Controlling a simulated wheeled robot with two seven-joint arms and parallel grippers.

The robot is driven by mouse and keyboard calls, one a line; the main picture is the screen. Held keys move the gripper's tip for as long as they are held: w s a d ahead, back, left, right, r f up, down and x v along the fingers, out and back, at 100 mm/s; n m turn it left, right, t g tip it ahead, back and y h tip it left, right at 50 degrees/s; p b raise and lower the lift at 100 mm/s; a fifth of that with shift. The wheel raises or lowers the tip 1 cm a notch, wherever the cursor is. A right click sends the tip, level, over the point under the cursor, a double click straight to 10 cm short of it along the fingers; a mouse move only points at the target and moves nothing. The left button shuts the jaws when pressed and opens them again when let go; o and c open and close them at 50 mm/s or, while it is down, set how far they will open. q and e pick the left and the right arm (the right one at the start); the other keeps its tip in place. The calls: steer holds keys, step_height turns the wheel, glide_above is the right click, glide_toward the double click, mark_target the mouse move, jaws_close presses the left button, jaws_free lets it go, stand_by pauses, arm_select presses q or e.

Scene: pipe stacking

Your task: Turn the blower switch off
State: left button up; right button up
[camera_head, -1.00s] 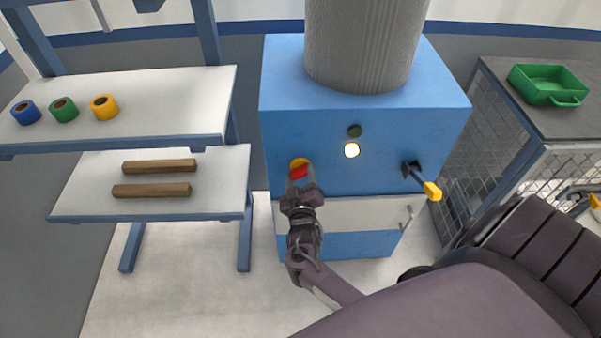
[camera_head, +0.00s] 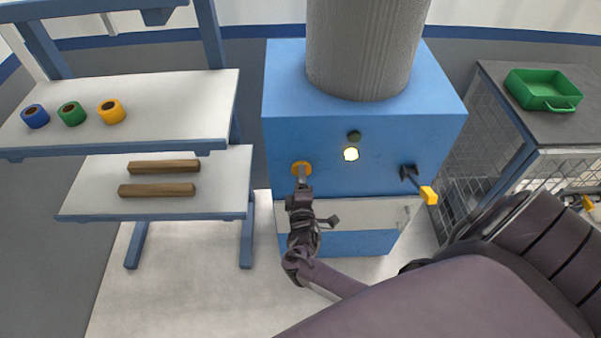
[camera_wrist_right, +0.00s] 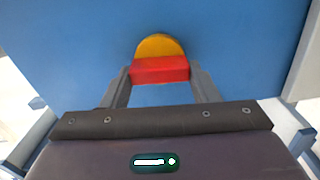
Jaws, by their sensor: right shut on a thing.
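The blower is a blue box (camera_head: 430,135) with a grey duct (camera_head: 362,45) on top. Its rotary switch has a yellow disc (camera_head: 301,167) on the front face at left. In the right wrist view a red knob (camera_wrist_right: 160,69) sits across the yellow disc (camera_wrist_right: 158,45). My right gripper (camera_head: 302,179) is shut on the red knob, one finger at each end of it, also in the right wrist view (camera_wrist_right: 161,76). In the head view the gripper hides the knob. A round lamp (camera_head: 351,154) glows pale yellow; the dark green lamp (camera_head: 354,136) above it looks unlit. My left gripper is out of view.
A lever with a yellow handle (camera_head: 428,195) sticks out at the box's right. Shelves (camera_head: 180,95) at left hold tape rolls and two wooden bars. A green tray (camera_head: 540,88) stands on the right-hand table.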

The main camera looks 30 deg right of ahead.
steer(key=shift+n, duration=0.6)
steer(key=o, duration=1)
steer(key=v, duration=0.8)
steer(key=shift+w, duration=0.1)
